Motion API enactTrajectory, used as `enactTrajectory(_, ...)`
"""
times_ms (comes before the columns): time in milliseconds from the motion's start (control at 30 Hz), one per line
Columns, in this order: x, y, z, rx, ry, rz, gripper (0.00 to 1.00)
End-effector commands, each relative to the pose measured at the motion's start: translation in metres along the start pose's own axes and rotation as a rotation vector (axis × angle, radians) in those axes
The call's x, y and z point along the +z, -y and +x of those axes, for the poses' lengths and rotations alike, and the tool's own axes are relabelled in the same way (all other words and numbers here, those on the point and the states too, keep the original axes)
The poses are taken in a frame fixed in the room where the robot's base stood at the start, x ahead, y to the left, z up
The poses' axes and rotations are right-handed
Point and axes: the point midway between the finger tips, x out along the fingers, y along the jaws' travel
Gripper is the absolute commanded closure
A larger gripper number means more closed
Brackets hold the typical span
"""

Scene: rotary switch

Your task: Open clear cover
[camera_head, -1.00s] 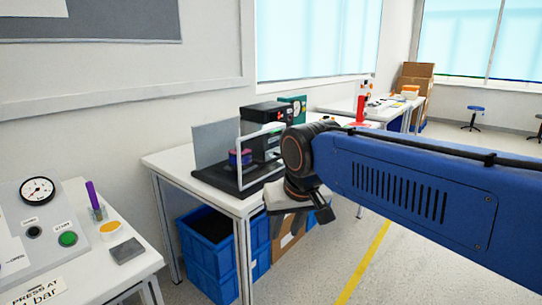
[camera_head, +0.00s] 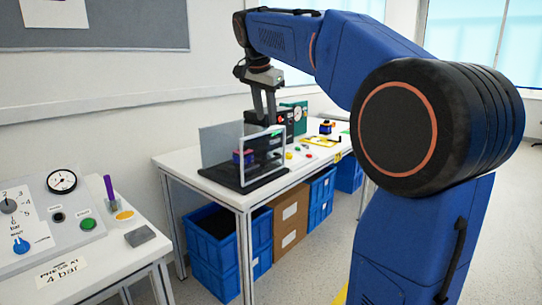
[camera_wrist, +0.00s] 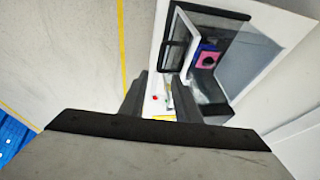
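The clear cover (camera_head: 278,155) is a see-through panelled box with a pale frame, standing on a black base (camera_head: 250,183) on the white table. In the wrist view its dark-edged frame (camera_wrist: 178,42) shows at upper right. A blue and purple block, seemingly the rotary switch (camera_head: 243,158), sits inside; its pink face with a dark round knob shows in the wrist view (camera_wrist: 208,60). My gripper (camera_head: 265,117) points down by the cover's upper far side. Its fingers (camera_wrist: 172,98) are apart with nothing held between them. Whether they touch the cover cannot be told.
A grey upright panel (camera_head: 218,143) stands at the cover's left. Black and green boxes (camera_head: 294,116) stand behind. Small coloured items lie on the table (camera_head: 192,162) to the right. A gauge panel (camera_head: 60,205) stands on a nearer table at left. Blue crates (camera_head: 216,250) are underneath.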

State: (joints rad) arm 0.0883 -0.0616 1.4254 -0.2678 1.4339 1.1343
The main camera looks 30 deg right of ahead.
Motion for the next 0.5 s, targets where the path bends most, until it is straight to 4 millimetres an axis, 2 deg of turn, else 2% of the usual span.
enactTrajectory(133,-0.004,0.003,0.004,0.003,-0.004,0.018,0.71)
enactTrajectory(233,-0.004,0.003,0.013,0.005,-0.003,0.017,0.71)
enactTrajectory(500,-0.004,0.002,0.059,0.006,-0.002,0.016,0.71)
